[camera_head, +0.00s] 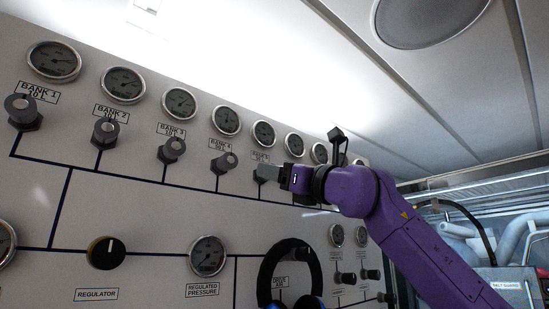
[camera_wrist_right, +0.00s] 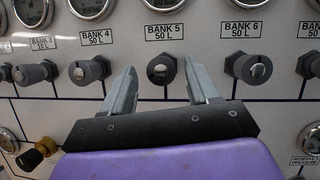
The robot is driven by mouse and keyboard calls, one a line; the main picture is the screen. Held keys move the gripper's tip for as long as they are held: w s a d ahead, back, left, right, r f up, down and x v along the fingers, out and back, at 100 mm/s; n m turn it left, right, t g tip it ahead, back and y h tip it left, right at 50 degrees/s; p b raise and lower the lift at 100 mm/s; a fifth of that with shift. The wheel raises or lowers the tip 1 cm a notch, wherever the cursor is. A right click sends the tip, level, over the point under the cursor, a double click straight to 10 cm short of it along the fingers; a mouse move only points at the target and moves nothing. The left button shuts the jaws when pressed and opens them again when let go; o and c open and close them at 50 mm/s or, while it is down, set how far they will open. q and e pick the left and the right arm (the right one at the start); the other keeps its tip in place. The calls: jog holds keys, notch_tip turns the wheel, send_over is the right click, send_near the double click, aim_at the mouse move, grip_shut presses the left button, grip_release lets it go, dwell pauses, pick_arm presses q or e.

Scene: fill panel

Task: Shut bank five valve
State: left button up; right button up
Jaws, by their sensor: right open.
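The bank five valve is a dark grey round knob (camera_wrist_right: 161,70) under the label "BANK 5 50 L" (camera_wrist_right: 165,32) in the right wrist view. In the head view its label (camera_head: 260,157) shows, but my right gripper hides the knob. My right gripper (camera_head: 262,174) is at the panel in the head view. In the right wrist view its two grey fingers (camera_wrist_right: 162,88) are spread, one on each side of the bank five knob. My left gripper is not in view.
The bank 4 knob (camera_wrist_right: 88,71) and bank 6 knob (camera_wrist_right: 253,68) stand close on either side. A row of gauges (camera_head: 226,120) runs above the valves.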

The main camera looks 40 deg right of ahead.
jog(key=shift+f+x, duration=0.2)
jog(key=shift+x, duration=0.9)
jog(key=shift+s+d+r, duration=0.1)
jog(key=shift+s+d, duration=0.1)
jog(key=shift+s, duration=0.45)
jog(key=shift+c, duration=0.6)
jog(key=c, duration=0.9)
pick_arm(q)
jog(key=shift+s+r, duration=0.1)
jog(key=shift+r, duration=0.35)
